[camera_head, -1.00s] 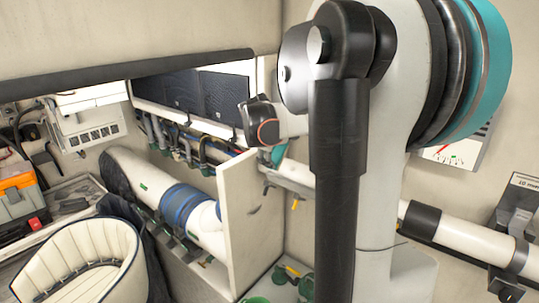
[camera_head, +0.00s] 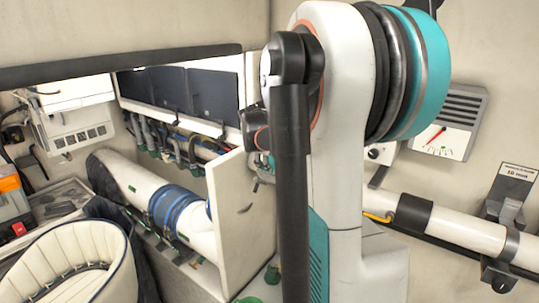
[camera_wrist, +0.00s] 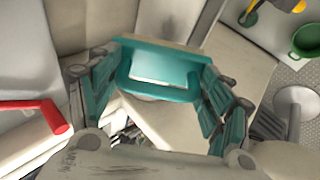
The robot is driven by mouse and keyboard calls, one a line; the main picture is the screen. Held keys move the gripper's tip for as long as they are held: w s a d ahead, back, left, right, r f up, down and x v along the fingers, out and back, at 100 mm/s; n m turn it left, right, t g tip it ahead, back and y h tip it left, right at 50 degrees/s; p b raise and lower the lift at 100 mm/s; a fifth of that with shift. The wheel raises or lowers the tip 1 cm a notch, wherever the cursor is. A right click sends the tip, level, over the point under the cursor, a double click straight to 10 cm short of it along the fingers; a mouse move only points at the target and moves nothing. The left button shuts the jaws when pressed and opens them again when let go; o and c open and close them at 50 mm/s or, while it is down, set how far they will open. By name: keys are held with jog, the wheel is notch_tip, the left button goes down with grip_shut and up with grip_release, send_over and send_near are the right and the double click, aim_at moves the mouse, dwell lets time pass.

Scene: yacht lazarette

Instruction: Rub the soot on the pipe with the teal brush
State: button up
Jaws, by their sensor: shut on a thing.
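The teal brush (camera_wrist: 160,72) fills the upper middle of the wrist view, with a pale panel and a beige far edge. My gripper (camera_wrist: 158,92) has its teal fingers on both sides of it and is shut on it. In the head view the gripper is mostly hidden behind my arm. A white pipe (camera_head: 465,231) with a black band runs along the right wall. I cannot make out clear soot on either; my arm hides part of the middle.
A pale divider panel (camera_head: 236,207) stands left of my arm. A cream seat (camera_head: 72,262) is at the lower left. A gauge box (camera_head: 458,120) is on the right wall. The wrist view shows a red handle (camera_wrist: 40,112) and a green cup (camera_wrist: 307,42).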

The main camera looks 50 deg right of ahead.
jog(key=shift+d+f+b, duration=0.6)
jog(key=shift+f, duration=0.15)
dwell(0.8)
jog(key=shift+s, duration=0.1)
jog(key=s, duration=0.3)
jog(key=shift+s+d+b, duration=0.2)
jog(key=shift+s+b, duration=0.1)
jog(key=shift+s, duration=0.1)
jog(key=shift+w+a+f+b, duration=0.1)
jog(key=shift+w+b, duration=0.05)
jog(key=shift+w, duration=0.85)
jog(key=shift+w+a+b, duration=0.1)
jog(key=shift+w+b, duration=0.05)
jog(key=shift+w, duration=0.85)
